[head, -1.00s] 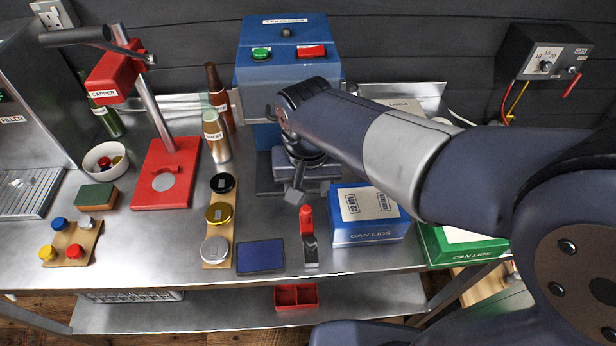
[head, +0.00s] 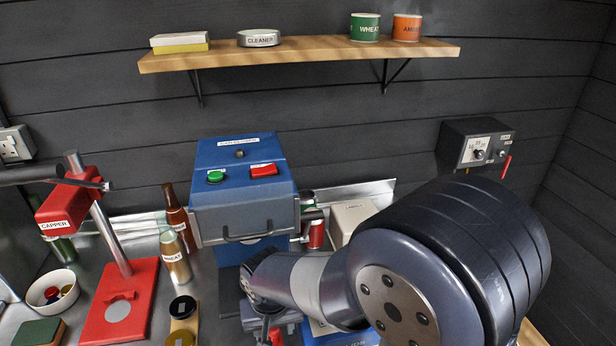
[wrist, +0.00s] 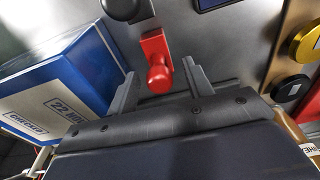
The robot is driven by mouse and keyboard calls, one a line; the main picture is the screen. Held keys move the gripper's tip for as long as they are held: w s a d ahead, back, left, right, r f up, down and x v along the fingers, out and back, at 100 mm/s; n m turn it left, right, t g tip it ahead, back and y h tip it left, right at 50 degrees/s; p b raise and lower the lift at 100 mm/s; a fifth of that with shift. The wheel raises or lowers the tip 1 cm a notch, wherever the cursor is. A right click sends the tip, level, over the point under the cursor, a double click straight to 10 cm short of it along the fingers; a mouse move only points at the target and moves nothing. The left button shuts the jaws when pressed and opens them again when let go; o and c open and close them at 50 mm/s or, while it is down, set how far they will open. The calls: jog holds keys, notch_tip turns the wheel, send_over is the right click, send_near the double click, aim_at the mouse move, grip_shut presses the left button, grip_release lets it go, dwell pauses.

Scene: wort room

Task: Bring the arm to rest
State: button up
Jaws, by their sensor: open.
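My gripper shows in the wrist view (wrist: 160,72) with its two fingers apart. A red-handled tool (wrist: 158,62) lies in line with the gap between the fingers; I cannot tell whether they touch it. My arm reaches over the bench from the lower right in the head view, its elbow large in front. My gripper is low in the head view, mostly cut off by the bottom edge, close to the red handle (head: 276,337).
The blue can closer (head: 243,215) stands behind my forearm. Bottles (head: 175,256) and the red capper (head: 122,305) stand to its left. A blue-and-white lids box (wrist: 62,92) is beside my gripper. A wall shelf (head: 300,56) and control box (head: 476,145) are at the back.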

jog(key=shift+r, duration=0.8)
